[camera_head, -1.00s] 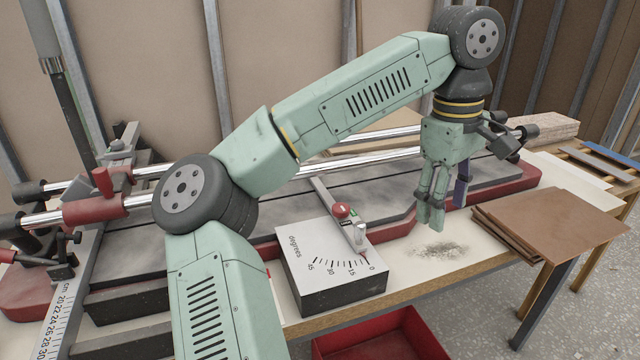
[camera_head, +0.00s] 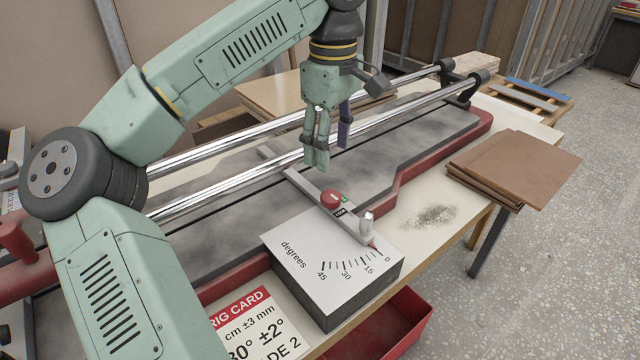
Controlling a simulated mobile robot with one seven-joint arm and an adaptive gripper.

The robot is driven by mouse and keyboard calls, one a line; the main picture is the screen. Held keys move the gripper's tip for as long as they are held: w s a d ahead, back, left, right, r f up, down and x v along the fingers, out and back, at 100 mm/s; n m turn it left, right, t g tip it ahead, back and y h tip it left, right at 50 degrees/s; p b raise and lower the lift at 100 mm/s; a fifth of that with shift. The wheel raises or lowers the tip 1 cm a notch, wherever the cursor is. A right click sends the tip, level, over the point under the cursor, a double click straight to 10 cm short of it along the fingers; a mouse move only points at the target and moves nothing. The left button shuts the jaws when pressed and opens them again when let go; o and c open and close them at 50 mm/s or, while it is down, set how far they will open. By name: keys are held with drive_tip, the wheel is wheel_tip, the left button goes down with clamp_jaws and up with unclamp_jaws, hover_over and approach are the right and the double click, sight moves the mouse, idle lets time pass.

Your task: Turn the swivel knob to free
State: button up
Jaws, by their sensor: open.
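A round red knob (camera_head: 331,199) sits on a grey metal bar (camera_head: 305,183) that lies across the machine bed. A silver post (camera_head: 367,222) stands near the bar's front end.
Two chrome rails (camera_head: 400,105) run behind the bar, close to my gripper. A rig card (camera_head: 255,325) lies in front left. Brown boards (camera_head: 515,165) are stacked at the right. A red bin (camera_head: 395,328) is below the table edge. Dust (camera_head: 430,216) lies on the tabletop.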

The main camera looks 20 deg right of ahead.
sight(330, 194)
wheel_tip(330, 194, down, 10)
drive_tip(key=shift+s+r+p, duration=0.1)
drive_tip(key=shift+p, duration=0.6)
drive_tip(key=shift+c, duration=0.6)
drive_tip(key=c, duration=1)
